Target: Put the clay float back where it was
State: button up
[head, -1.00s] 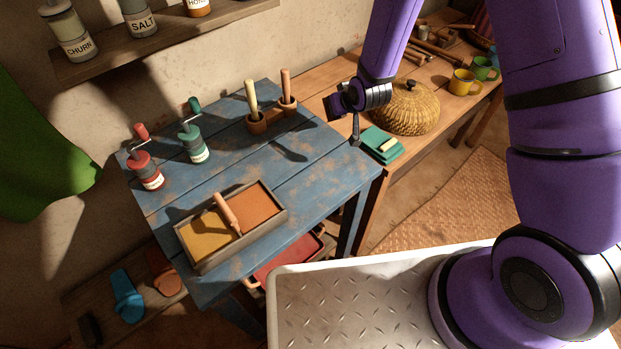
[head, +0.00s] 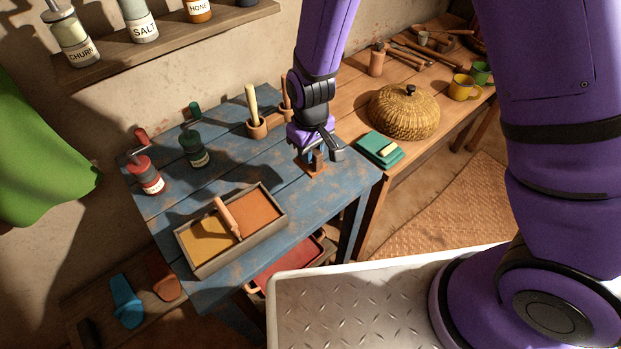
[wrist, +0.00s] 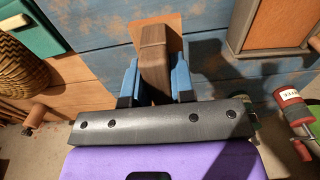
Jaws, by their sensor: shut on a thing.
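The clay float shows in the head view as a small terracotta plate (head: 314,171) under my gripper (head: 317,158), at the right part of the blue table (head: 280,190). In the wrist view its brown upright handle (wrist: 155,62) stands between the two blue fingers of my gripper (wrist: 154,82), which are shut on it. Part of its orange-brown plate (wrist: 172,28) shows beyond the handle, flat over the blue planks. I cannot tell whether the plate touches the table. My gripper hides much of the float in the head view.
A two-part tray (head: 283,224) of yellow and orange stuff, with a handled tool across it, lies nearby. Cranked red (head: 150,178) and green (head: 194,153) jars and a peg holder (head: 257,127) stand behind. A teal block (head: 378,148) and basket lid (head: 405,112) are to the right.

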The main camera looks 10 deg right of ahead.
jog(key=shift+f, duration=4.25)
jog(key=o, duration=0.8)
jog(key=shift+o, duration=0.2)
